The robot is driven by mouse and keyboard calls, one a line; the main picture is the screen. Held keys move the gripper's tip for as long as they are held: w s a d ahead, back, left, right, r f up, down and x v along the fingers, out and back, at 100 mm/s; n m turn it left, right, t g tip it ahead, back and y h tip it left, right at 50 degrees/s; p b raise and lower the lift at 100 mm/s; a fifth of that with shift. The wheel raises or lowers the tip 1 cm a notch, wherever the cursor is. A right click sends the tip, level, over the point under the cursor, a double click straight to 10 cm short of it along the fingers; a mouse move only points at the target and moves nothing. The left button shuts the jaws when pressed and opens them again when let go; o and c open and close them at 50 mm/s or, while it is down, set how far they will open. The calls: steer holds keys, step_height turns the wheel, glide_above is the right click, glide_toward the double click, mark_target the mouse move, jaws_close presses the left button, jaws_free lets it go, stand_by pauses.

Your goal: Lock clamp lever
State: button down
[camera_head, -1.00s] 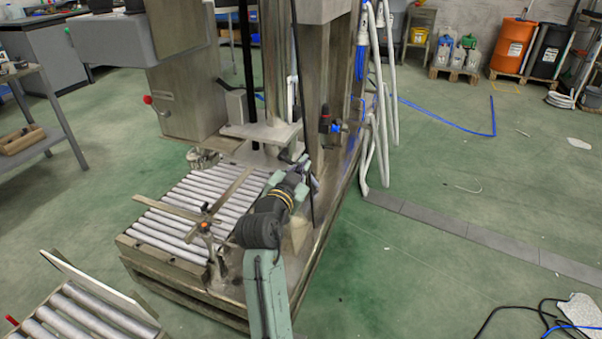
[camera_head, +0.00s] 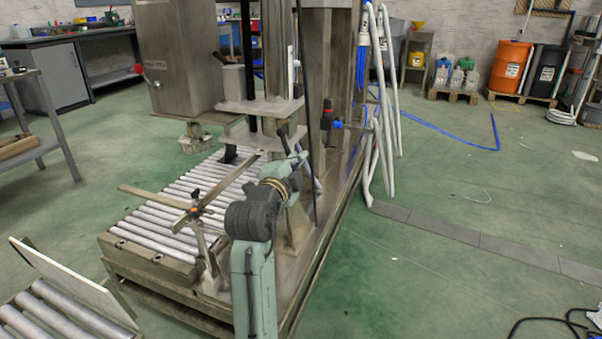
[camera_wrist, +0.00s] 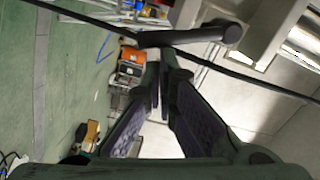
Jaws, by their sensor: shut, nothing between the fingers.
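A dark lever with a rounded end (camera_wrist: 190,37) lies across the top of the wrist view, just beyond my fingertips; it looks like the clamp lever. My gripper (camera_wrist: 162,72) has its two dark fingers closed together at the tips, with nothing between them. The tips are close below the lever; I cannot tell whether they touch it. In the head view, my green arm reaches up beside the press column (camera_head: 275,55), near the steel plates (camera_head: 262,105). The gripper is small there and partly hidden by my own wrist, and the lever is hard to make out.
A thin black cable (camera_head: 304,90) hangs beside the arm and crosses the wrist view. A roller conveyor (camera_head: 150,235) with a crossbar (camera_head: 165,199) lies left of my arm.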

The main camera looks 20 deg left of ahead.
steer(key=shift+a+f+m+b, duration=0.5)
steer(key=shift+a+f+b, duration=0.25)
steer(key=shift+a+b, duration=0.35)
